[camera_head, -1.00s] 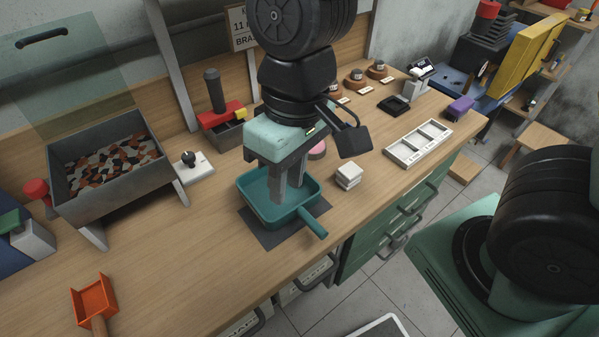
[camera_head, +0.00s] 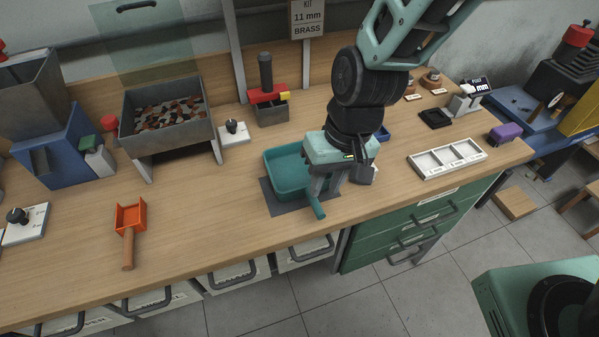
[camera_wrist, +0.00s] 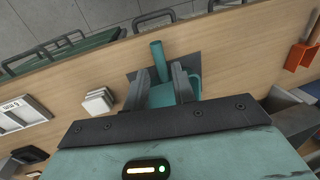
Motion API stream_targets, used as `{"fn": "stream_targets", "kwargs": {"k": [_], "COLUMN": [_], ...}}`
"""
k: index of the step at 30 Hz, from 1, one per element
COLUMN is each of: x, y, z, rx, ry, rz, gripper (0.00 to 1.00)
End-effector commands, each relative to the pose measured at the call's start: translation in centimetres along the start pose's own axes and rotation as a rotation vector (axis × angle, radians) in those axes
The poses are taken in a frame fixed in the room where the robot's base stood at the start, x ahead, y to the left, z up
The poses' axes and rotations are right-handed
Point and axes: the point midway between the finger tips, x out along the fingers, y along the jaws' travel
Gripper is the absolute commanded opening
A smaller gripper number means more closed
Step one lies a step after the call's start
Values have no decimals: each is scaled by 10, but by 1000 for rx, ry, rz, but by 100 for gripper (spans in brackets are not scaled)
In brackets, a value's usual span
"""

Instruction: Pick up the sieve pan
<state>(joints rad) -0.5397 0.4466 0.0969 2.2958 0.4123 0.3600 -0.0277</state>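The sieve pan is a teal square pan (camera_head: 284,168) with a short handle (camera_head: 317,207) toward the table's front edge. It lies on a dark mat (camera_head: 279,206). My gripper (camera_head: 323,190) points down at the pan's front right, near where the handle joins. In the wrist view, my gripper (camera_wrist: 161,75) has its two fingers apart, with the teal pan (camera_wrist: 161,96) showing between them and the handle (camera_wrist: 158,56) just beyond. Whether the fingers touch the pan is unclear. My gripper and wrist hide the pan's right side.
A white block (camera_wrist: 98,101) sits close beside the pan. A white three-part tray (camera_head: 447,160) lies to the right. An orange scoop (camera_head: 130,216) lies at left on clear table. A grey bin of chips (camera_head: 168,136) stands behind, near a red-and-grey device (camera_head: 268,104).

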Motion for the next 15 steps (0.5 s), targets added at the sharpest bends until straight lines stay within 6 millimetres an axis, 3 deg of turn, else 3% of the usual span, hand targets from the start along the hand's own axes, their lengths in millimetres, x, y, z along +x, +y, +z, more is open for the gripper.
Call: {"fn": "stream_targets", "kwargs": {"k": [3,15], "x": [19,51], "y": [1,2], "z": [0,-1], "rx": [1,2], "ry": [-3,-5], "rz": [1,1], "gripper": [26,26]}}
